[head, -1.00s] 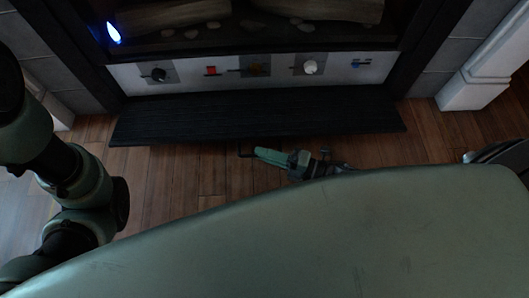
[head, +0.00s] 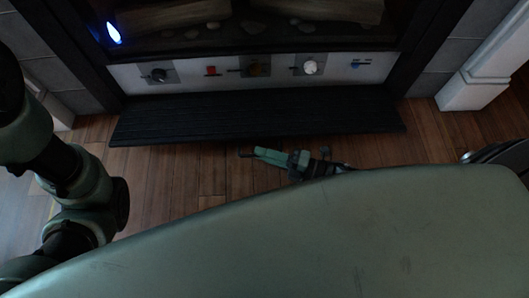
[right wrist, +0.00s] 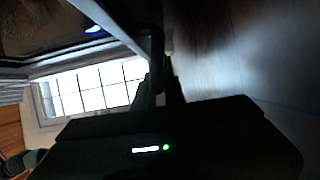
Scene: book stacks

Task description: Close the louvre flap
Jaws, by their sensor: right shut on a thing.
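The louvre flap (head: 255,115) is a long black slatted panel below the fireplace's control strip in the head view. It hangs open, sticking out toward me over the floor. My right gripper (head: 258,153), green and dark, is at the middle of its front edge. It is shut on the flap's dark handle (head: 245,155), of which only a short end shows. In the right wrist view a dark bar (right wrist: 157,45) meets my fingers (right wrist: 161,90). My left arm is at the left of the head view, with its gripper out of sight.
The light control strip (head: 215,70) with knobs and switches runs above the flap. Logs and a blue flame (head: 113,33) show in the firebox. A white pillar base (head: 475,90) stands at right. Wooden floor (head: 185,175) lies bare in front of the flap.

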